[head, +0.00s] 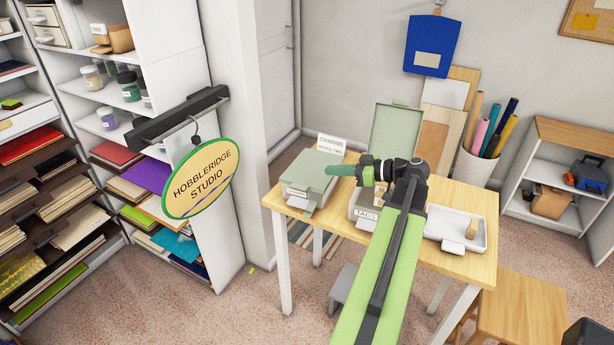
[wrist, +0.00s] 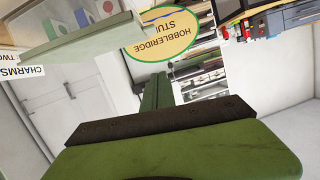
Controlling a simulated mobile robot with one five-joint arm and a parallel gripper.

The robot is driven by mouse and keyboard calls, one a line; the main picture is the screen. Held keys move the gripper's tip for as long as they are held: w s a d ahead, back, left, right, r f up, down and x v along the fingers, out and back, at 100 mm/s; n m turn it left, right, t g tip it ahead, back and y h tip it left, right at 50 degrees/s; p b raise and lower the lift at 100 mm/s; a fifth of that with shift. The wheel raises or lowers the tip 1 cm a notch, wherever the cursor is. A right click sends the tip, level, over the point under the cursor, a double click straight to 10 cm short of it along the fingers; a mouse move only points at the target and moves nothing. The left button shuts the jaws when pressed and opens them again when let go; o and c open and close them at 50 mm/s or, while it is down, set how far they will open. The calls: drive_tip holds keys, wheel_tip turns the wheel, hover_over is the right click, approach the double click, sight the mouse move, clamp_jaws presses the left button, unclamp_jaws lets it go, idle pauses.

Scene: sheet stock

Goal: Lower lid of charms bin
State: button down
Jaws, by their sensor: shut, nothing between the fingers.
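The charms bin (head: 301,200) stands at the left end of the wooden table, with its CHARMS sign (head: 331,144) behind it. Its grey-green lid (head: 312,171) lies flat or nearly flat over the bin; I cannot tell whether it is fully closed. My gripper (head: 329,170) is shut and empty, its green fingertips at the right edge of this lid. I cannot tell whether they touch it. In the wrist view the CHARMS sign (wrist: 23,71) shows at the left edge, by a pale green panel.
The tags bin (head: 362,214) is partly hidden behind my arm; a raised green lid (head: 397,132) stands behind it. A white tray (head: 476,236) holds a small tan object at the right. A hanging Hobbleridge Studio sign (head: 201,178) is left of the table.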

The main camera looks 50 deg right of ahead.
drive_tip(key=b, duration=0.3)
hover_over(299, 187)
drive_tip(key=s+d, duration=0.1)
drive_tip(key=s, duration=0.1)
drive_tip(key=f, duration=0.2)
drive_tip(key=shift+w+d+f, duration=0.15)
drive_tip(key=shift+d+f, duration=0.05)
drive_tip(key=shift+f, duration=0.1)
wheel_tip(299, 187, down, 3)
drive_tip(key=b, duration=0.2)
drive_tip(key=shift+a+b, duration=0.15)
drive_tip(key=shift+b, duration=0.2)
drive_tip(key=shift+f+b, duration=0.4)
drive_tip(key=f+b, duration=0.2)
drive_tip(key=shift+a+f+b, duration=0.2)
drive_tip(key=shift+f+b, duration=0.05)
drive_tip(key=shift+b, duration=0.05)
wheel_tip(299, 187, up, 5)
drive_tip(key=p, duration=0.5)
drive_tip(key=shift+a, duration=0.15)
drive_tip(key=f+p+v, duration=0.1)
drive_tip(key=v, duration=0.9)
